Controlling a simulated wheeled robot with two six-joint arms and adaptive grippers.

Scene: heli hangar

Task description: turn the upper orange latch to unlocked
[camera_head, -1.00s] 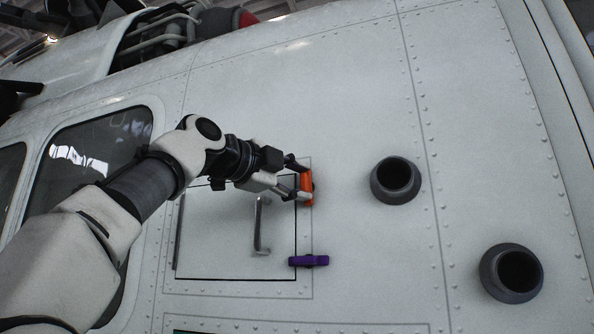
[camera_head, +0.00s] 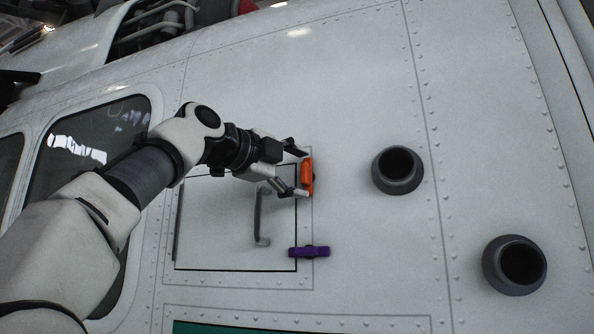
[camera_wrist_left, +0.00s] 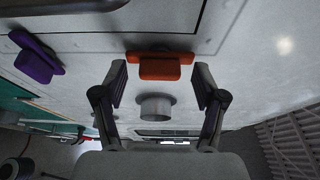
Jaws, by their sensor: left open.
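The upper orange latch (camera_head: 307,177) is on the right edge of the hatch panel (camera_head: 220,225), its long side close to vertical in the head view. In the left wrist view the orange latch (camera_wrist_left: 160,66) lies across the picture, just ahead of the fingertips. My left gripper (camera_head: 297,172) is open, one fingertip near each end of the latch. In the left wrist view the fingers of the left gripper (camera_wrist_left: 160,75) stand apart with a gap on both sides of the latch. My right gripper is not in view.
A purple latch (camera_head: 310,252) lies horizontal below the orange one and also shows in the left wrist view (camera_wrist_left: 36,60). A grey handle (camera_head: 260,217) stands out from the hatch. Two dark round ports (camera_head: 397,171) (camera_head: 514,265) stick out at the right.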

